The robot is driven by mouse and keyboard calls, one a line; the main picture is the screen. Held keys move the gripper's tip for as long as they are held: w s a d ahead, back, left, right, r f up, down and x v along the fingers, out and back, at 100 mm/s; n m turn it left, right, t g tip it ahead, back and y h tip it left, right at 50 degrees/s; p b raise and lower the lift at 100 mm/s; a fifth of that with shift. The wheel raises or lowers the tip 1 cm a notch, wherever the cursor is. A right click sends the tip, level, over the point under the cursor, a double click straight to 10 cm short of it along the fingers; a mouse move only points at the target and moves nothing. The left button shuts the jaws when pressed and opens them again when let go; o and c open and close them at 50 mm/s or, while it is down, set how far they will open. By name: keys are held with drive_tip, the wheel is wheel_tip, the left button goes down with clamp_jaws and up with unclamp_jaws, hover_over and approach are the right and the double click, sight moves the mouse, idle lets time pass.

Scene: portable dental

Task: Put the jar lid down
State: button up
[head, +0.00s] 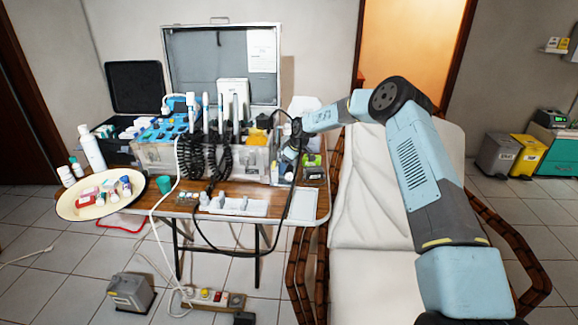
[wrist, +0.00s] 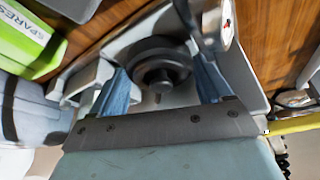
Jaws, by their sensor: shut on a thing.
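The jar lid (wrist: 160,65) is a dark grey round piece with a raised knob, in the middle of the wrist view. My gripper (wrist: 162,85) is shut on it, with a bluish finger at each side. Below the lid is a pale grey surface; I cannot tell whether the lid touches it. In the head view my gripper (head: 289,154) is low at the right end of the table, beside the dental unit, and the lid cannot be made out there.
A green box marked SPARES (wrist: 32,35) is close at the left in the wrist view. The wooden table (head: 180,211) holds the clear-sided dental unit (head: 155,158), black coiled hoses, a white tray (head: 255,208) and a flat pale tray (head: 302,207). A padded chair (head: 365,220) stands at right.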

drive_tip(key=o, duration=0.8)
drive_tip(key=shift+c, duration=0.2)
drive_tip(key=shift+r, duration=0.1)
